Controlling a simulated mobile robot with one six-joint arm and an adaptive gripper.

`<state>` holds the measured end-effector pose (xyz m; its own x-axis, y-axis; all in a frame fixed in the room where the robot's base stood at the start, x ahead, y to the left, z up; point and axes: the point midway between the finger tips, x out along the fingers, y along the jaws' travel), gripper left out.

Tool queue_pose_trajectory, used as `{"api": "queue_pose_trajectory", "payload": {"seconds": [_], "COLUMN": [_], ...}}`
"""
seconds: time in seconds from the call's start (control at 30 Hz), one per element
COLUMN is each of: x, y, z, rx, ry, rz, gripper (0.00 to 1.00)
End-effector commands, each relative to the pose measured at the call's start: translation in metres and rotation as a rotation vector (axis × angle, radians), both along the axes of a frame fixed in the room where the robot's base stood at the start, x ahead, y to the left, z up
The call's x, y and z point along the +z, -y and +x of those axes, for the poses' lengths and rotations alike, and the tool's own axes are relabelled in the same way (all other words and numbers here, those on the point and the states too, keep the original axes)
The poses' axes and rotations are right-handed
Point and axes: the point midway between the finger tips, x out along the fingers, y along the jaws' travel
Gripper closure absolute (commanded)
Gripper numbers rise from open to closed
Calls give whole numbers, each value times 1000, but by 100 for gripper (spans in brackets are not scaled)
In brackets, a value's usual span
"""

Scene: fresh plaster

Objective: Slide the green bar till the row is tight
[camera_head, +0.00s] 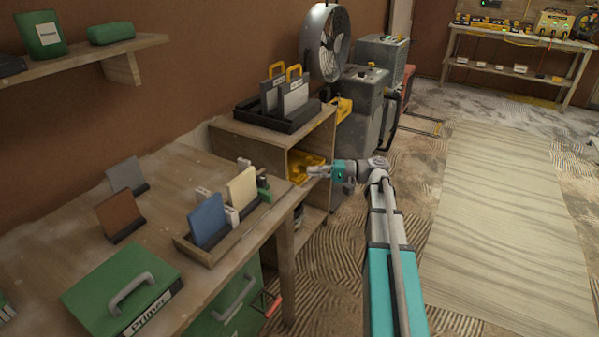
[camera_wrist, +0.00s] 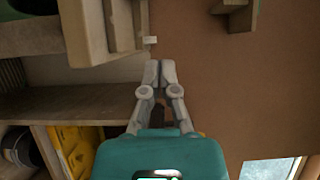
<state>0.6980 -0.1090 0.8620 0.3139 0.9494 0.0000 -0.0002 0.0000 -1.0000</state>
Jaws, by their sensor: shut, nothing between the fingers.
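A shallow wooden tray (camera_head: 206,257) stands at the right edge of the workbench. It holds a row with a blue panel (camera_head: 208,219), a cream panel (camera_head: 243,187) and small white blocks (camera_head: 232,215) between and behind them. A small green piece (camera_head: 264,190), which looks like the green bar, is at the row's right end, partly behind the cream panel. My gripper (camera_head: 312,170) is to the right of the tray, beyond the bench edge, apart from the row. In the wrist view its fingers (camera_wrist: 160,70) are together and empty. I cannot make out the green bar there.
A wooden shelf unit (camera_head: 262,148) with a black rack on top stands close behind my gripper; yellow items (camera_head: 305,163) sit inside it. Grey and brown panels (camera_head: 118,214) and a green Primer case (camera_head: 122,290) are on the workbench (camera_head: 165,205).

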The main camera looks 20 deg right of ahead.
Motion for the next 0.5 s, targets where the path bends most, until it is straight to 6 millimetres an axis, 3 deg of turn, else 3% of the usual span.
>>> {"api": "queue_pose_trajectory", "payload": {"seconds": [0.2, 0.5], "x": [0, 0], "y": [12, 12], "z": [-4, -4], "rx": [0, 1], "ry": [0, 0], "rz": [0, 0], "gripper": [100, 100]}}
